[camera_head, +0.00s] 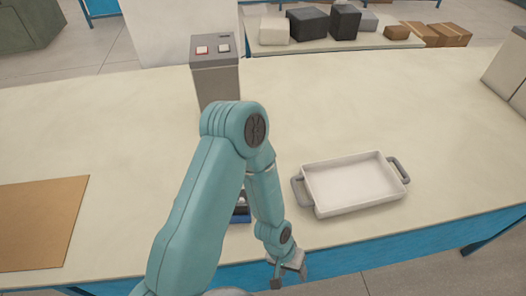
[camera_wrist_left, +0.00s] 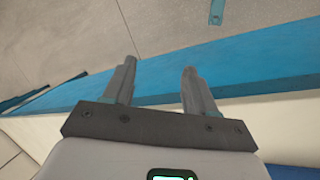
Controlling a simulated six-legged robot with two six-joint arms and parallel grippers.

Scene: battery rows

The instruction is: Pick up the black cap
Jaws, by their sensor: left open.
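I cannot make out a black cap for certain in either view. A small blue holder (camera_head: 240,219) with dark and pale items in it stands on the table near its front edge, mostly hidden behind my left arm. My left gripper (camera_head: 289,279) hangs at the table's front edge, to the right of and nearer than the holder. In the left wrist view its two fingers (camera_wrist_left: 160,70) are apart with nothing between them. My right gripper is not in view.
A white tray (camera_head: 352,187) with grey handles lies right of my left arm. A grey box with buttons (camera_head: 215,75) stands behind the arm. A brown board (camera_head: 38,222) lies at left. The blue table edge (camera_wrist_left: 240,75) and floor show under the fingers. The table between is mostly clear.

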